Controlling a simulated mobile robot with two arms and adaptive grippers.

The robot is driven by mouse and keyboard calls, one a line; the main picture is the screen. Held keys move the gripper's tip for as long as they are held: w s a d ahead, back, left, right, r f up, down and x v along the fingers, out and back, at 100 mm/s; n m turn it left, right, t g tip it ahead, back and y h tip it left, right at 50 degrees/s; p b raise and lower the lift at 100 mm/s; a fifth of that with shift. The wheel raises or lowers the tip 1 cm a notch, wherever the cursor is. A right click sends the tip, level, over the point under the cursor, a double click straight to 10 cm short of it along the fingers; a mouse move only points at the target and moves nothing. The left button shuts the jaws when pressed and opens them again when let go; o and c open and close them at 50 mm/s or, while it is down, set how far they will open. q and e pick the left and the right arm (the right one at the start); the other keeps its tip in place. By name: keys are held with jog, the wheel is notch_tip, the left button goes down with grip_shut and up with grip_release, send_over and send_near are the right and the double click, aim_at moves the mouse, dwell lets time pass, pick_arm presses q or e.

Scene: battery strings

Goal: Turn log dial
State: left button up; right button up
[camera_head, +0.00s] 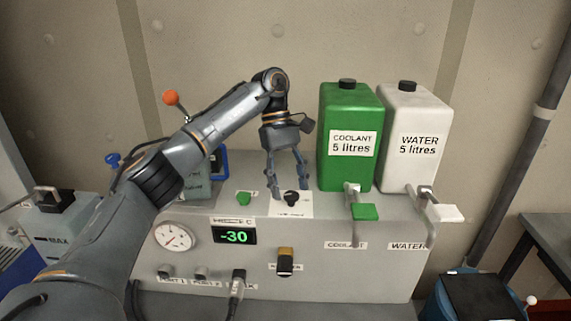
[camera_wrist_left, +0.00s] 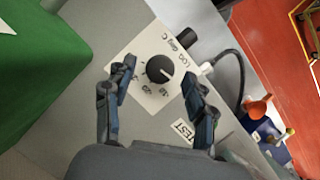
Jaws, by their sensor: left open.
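The log dial is a black round knob (camera_head: 291,198) on a white plate on top of the grey machine. In the left wrist view the dial (camera_wrist_left: 160,69) sits on its plate, with LOG and deg C lettering and small scale numbers around it. A pale pointer mark shows on the knob; its exact setting is hard to read. My left gripper (camera_head: 288,188) points down over the dial, open. In the left wrist view its fingers (camera_wrist_left: 160,80) stand on either side of the knob, apart from it. My right gripper is not in view.
A green coolant tank (camera_head: 350,110) and a white water tank (camera_head: 415,165) stand right of the dial, with taps in front. A green knob (camera_head: 244,198) is left of it. The machine front has a display (camera_head: 235,236) reading -30 and a gauge (camera_head: 173,236).

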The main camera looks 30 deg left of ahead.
pick_arm(q)
jog(key=v, duration=1.1)
jog(key=shift+r, duration=0.15)
dwell(0.6)
